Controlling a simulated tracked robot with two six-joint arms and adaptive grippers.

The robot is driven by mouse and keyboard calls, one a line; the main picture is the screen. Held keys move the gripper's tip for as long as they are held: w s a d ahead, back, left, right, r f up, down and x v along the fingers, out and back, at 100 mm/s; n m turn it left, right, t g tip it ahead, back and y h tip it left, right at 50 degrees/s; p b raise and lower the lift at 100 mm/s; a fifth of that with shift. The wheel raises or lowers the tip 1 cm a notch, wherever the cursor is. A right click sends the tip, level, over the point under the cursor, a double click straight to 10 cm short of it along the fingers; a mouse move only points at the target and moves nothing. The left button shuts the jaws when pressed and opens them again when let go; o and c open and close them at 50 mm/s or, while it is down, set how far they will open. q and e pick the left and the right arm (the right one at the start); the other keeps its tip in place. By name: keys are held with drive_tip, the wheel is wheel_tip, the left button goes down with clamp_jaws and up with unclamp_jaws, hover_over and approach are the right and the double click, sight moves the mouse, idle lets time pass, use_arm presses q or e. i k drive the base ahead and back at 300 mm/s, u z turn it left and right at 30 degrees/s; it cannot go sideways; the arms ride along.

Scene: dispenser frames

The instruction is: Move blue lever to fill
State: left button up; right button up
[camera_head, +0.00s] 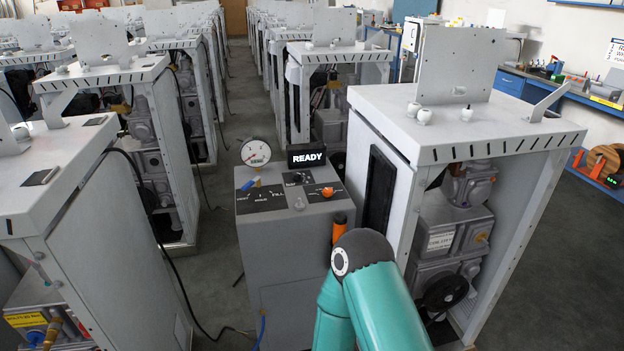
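The blue lever (248,185) is small and sits on top of the grey console (290,238) in the middle of the view. It lies on a black label plate marked VENT, HOLD and FILL, toward the left, VENT side. Its exact setting is too small to tell. A round white gauge (255,152) with a red needle stands behind it. Teal links of my own arm rise at the bottom centre, in front of the console's right side. Neither of my grippers shows.
An orange knob (327,191) and a dark knob sit on the console's right plate. An orange-and-black handle (340,226) is at its right side. A large dispenser frame (455,125) stands close on the right, others (75,160) on the left. An aisle runs behind.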

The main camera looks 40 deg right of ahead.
sight(257, 178)
drive_tip(key=z, duration=0.8)
drive_tip(key=k, duration=0.85)
drive_tip(key=z, duration=0.05)
drive_tip(key=i, duration=1)
drive_tip(key=u, duration=0.1)
